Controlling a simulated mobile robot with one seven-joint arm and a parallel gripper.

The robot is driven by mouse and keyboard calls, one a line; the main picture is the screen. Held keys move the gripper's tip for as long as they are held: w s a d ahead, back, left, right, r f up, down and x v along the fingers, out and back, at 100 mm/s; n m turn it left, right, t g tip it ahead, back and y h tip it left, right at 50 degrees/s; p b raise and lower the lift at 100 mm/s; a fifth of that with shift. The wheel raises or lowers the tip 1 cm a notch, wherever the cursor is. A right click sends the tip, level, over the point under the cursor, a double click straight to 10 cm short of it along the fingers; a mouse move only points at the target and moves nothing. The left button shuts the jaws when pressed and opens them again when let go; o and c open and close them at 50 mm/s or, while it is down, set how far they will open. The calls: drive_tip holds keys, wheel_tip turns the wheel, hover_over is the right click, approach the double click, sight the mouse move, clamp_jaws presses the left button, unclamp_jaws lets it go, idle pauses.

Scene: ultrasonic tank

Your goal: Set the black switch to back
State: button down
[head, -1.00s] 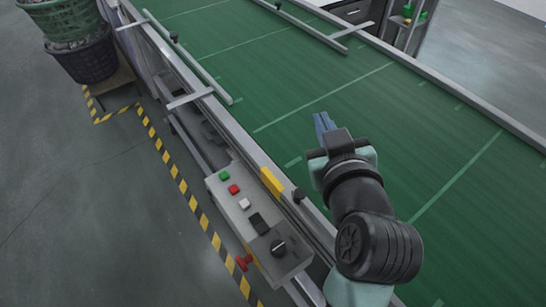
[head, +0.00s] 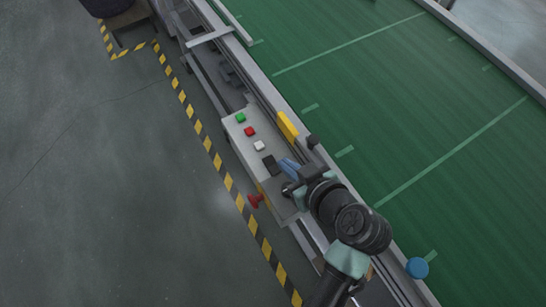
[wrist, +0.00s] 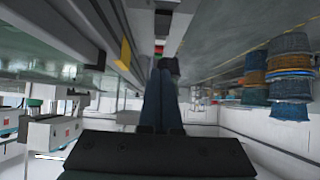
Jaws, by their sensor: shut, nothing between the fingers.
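The black switch (head: 270,165) is a dark rocker on the grey control box (head: 247,150), between the white button and the black knob (head: 287,188). My gripper (head: 285,163) has its blue fingers over the box, with the tips just right of the switch in the head view. In the wrist view my gripper (wrist: 160,62) is shut and empty, its fingers together. A dark block, seemingly the switch, shows close beside the tips; I cannot tell whether they touch. Which way the switch is tilted is too small to tell.
Green (head: 241,118), red (head: 249,131) and white (head: 259,146) buttons line the box. A red emergency knob (head: 255,200) sticks out at its side. A yellow block (head: 287,125) sits on the conveyor rail. The green belt (head: 400,110) is mostly clear, with a blue disc (head: 417,267) nearby.

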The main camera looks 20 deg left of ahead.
hover_over(272, 165)
drive_tip(key=f, duration=0.2)
drive_tip(key=f+p, duration=0.1)
drive_tip(key=f, duration=0.1)
drive_tip(key=shift+s+d+f, duration=0.15)
drive_tip(key=shift+s+d, duration=0.05)
wheel_tip(272, 165, down, 2)
drive_tip(key=shift+f, duration=0.15)
drive_tip(key=shift+w+f, duration=0.1)
drive_tip(key=shift+f, duration=0.6)
drive_tip(key=shift+a, duration=0.1)
drive_tip(key=shift+w+a+g+h+p, duration=0.1)
drive_tip(key=shift+g+h+p, duration=0.2)
drive_tip(key=shift+p, duration=0.15)
drive_tip(key=shift+f, duration=0.25)
drive_tip(key=shift+w+a, duration=0.1)
drive_tip(key=shift+a, duration=0.05)
